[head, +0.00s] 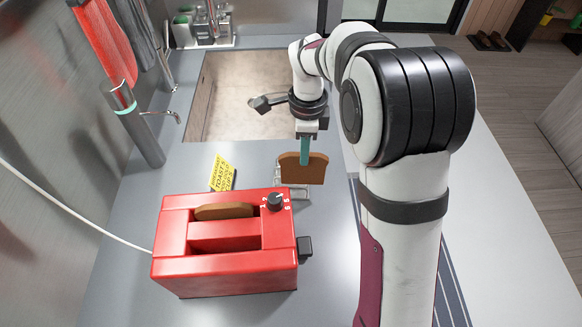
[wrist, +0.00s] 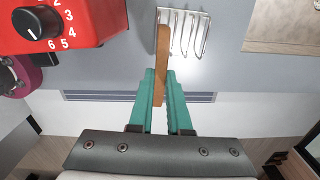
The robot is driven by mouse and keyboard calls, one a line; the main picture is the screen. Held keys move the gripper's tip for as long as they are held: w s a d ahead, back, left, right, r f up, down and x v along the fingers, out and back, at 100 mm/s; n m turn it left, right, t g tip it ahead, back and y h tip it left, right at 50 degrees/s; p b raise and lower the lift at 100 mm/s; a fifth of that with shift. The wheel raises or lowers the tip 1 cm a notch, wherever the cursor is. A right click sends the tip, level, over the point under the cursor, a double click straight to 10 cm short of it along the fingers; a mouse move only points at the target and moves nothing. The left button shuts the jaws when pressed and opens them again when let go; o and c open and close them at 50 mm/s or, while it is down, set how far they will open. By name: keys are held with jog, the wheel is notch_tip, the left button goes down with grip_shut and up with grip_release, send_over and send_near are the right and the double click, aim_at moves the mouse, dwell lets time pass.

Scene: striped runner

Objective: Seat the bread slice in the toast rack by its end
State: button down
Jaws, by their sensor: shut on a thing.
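My gripper (head: 304,154), with teal fingers, is shut on a brown bread slice (head: 308,173) and holds it upright. In the wrist view, the slice (wrist: 162,62) is edge-on between the fingertips (wrist: 160,74). The wire toast rack (head: 281,172) is partly hidden behind the slice in the head view. In the wrist view, the rack (wrist: 197,30) lies beyond the fingers, and the slice's far end overlaps its left side. I cannot tell whether the slice touches the rack or is between its wires.
A red toaster (head: 225,265) stands in front and left of the rack, with another bread slice (head: 224,211) in one slot. A yellow sign (head: 222,173) stands behind it. A sink basin (head: 240,95) opens behind.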

aim_at(292, 153)
jog(key=a+f, duration=0.1)
jog(key=w+a, duration=0.1)
jog(key=shift+a+f, duration=0.35)
jog(key=shift+f, duration=0.05)
jog(key=shift+a+f, duration=0.1)
jog(key=shift+f, duration=1.9)
jog(key=shift+f, duration=0.15)
jog(key=c, duration=0.9)
grip_release()
jog(key=shift+o, duration=0.2)
